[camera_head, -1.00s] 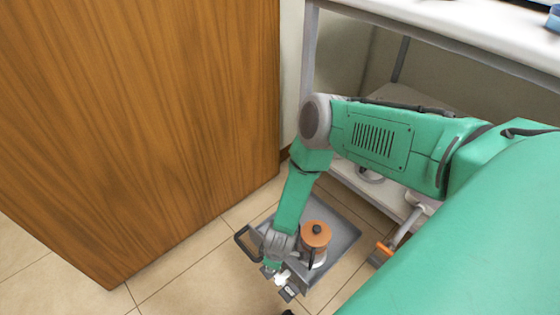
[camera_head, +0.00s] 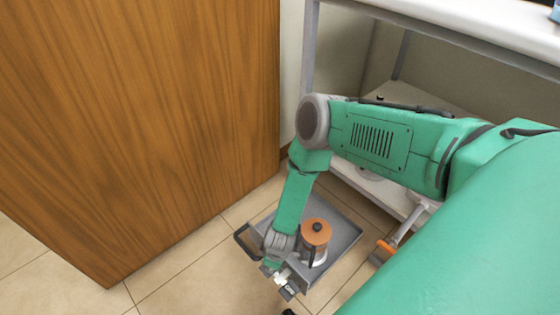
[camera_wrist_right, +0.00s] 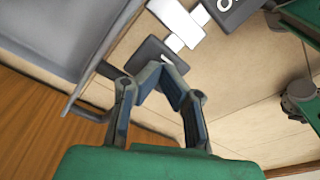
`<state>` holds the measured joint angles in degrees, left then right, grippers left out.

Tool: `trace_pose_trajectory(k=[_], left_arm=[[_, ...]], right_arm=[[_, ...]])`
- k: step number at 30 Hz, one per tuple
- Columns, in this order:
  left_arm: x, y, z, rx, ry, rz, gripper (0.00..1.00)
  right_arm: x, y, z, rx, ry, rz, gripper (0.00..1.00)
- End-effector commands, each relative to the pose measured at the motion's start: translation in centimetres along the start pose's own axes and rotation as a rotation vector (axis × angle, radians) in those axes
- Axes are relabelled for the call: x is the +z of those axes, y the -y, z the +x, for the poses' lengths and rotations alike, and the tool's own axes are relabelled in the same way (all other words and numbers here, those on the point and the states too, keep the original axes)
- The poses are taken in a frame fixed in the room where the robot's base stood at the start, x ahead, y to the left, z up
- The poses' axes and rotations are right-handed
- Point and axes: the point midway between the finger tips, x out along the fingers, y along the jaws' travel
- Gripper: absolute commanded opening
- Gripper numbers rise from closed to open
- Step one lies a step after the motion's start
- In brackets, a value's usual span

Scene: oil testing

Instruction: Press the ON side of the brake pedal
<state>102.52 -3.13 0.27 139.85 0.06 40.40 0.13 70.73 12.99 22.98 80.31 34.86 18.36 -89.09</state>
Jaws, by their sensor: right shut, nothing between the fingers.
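The brake pedal is on the cart's near side, low above the floor. In the head view its white part (camera_head: 282,276) and a dark pad (camera_head: 289,291) show below my right gripper (camera_head: 272,266). In the right wrist view I see the white part (camera_wrist_right: 177,22), a dark pad with a round white mark (camera_wrist_right: 232,12), and another dark pad (camera_wrist_right: 148,52). My right gripper (camera_wrist_right: 160,70) is shut and empty. Its fingertips overlap the edge of the unmarked-looking pad; I cannot tell whether they touch. My left gripper is not in view.
The grey cart (camera_head: 343,237) carries an orange-lidded pot (camera_head: 316,236) and has a black handle (camera_head: 241,243). A wooden cabinet (camera_head: 140,120) stands at left. A white table (camera_head: 480,30) with a lower shelf is at right. Tiled floor (camera_head: 190,275) is clear in front.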

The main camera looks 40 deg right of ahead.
Motion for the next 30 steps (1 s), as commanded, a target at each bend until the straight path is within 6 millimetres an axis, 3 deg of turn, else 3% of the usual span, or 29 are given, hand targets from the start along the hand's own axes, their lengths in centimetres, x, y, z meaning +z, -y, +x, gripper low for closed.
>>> trace_pose_trajectory(k=[25, 30], left_arm=[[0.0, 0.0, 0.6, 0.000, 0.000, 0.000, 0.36], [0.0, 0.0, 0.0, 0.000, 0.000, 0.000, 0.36]], right_arm=[[0.3, 0.0, 1.3, -0.001, 0.002, 0.000, 0.00], [0.1, 0.0, 0.6, 0.000, 0.001, -0.001, 0.00]])
